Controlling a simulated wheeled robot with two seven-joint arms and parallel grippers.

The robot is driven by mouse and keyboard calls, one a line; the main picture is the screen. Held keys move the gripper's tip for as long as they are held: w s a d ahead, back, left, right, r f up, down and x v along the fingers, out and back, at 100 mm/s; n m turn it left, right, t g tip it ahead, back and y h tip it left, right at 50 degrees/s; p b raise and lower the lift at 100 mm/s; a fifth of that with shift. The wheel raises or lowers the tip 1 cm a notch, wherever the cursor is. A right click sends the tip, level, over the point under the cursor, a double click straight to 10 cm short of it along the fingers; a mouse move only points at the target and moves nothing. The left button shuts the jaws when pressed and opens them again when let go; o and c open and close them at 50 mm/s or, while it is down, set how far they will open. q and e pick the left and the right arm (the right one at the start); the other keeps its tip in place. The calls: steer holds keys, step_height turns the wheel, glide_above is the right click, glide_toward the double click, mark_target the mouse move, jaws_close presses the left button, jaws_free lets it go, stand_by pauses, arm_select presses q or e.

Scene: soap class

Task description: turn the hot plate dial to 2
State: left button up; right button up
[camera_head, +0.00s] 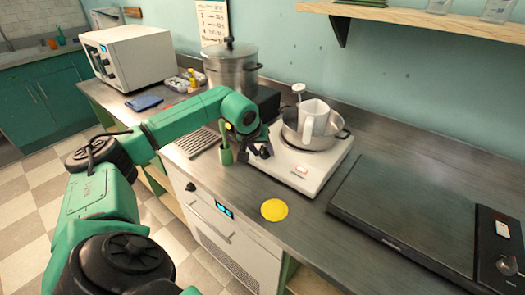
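A white hot plate (315,184) stands on the counter in the middle, with a metal pan (335,140) on top. A small reddish-white marking or display (300,171) shows on its front right. My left gripper (261,152) is at the front left corner of this hot plate, pointing down. Its dark fingers are small here, and I cannot tell whether they touch anything or how far apart they are. I see no dial on the white plate; the gripper covers its front left corner. My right gripper is out of view.
A white beaker (314,117) stands in the pan. A dark flat appliance (410,205) with a knob (507,265) lies right. A large pot (230,72) is behind.

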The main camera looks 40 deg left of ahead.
arm_select(q)
steer(key=shift+o, duration=0.8)
steer(key=b+v, duration=0.1)
steer(key=v, duration=1.3)
steer(key=shift+s+r, duration=0.15)
steer(key=shift+r, duration=0.15)
